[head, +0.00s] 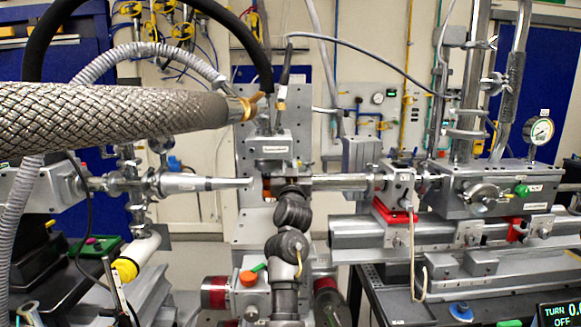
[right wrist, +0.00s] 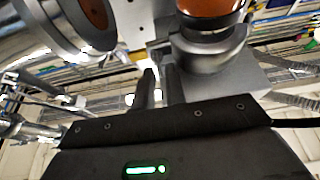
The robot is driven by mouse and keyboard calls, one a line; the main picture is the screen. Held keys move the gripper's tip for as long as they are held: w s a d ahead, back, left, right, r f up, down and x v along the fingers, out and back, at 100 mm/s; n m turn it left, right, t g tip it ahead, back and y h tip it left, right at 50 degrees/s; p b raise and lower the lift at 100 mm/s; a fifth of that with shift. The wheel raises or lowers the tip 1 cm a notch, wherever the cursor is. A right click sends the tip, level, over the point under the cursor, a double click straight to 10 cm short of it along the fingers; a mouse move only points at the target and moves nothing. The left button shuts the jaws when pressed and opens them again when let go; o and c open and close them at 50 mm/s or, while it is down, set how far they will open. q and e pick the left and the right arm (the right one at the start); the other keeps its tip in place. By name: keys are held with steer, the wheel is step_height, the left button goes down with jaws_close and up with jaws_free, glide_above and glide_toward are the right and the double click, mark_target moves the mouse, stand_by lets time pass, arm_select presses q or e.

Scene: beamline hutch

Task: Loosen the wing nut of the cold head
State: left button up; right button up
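I cannot say for sure which fitting is the cold head. A grey labelled block (head: 273,147) with a black hose and cables on top stands at the centre of the head view. A bright wing-shaped nut (head: 493,43) shows on the upright pipework at the upper right; I cannot tell whether it is the cold head's. My right gripper (right wrist: 159,72) has two dark fingers with a narrow gap and nothing visible between them. It points towards a grey housing with an orange-brown part (right wrist: 208,42). I cannot make it out clearly in the head view. My left gripper is not in view.
A thick braided hose (head: 110,122) crosses the left foreground. A horizontal beam pipe (head: 338,181) runs across the middle. A pressure gauge (head: 540,130) stands at the right above a box with a green knob. Two red-banded cylinders (head: 215,293) flank the lower centre.

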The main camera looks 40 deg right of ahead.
jaws_close()
steer(key=shift+f+m+g+h, duration=0.1)
steer(key=shift+m+g+h, duration=0.4)
steer(key=shift+m, duration=1)
jaws_free()
steer(key=b+v, duration=0.2)
steer(key=v, duration=0.8)
steer(key=shift+s+a+f, duration=0.15)
steer(key=shift+s+a, duration=0.1)
steer(key=shift+a, duration=0.05)
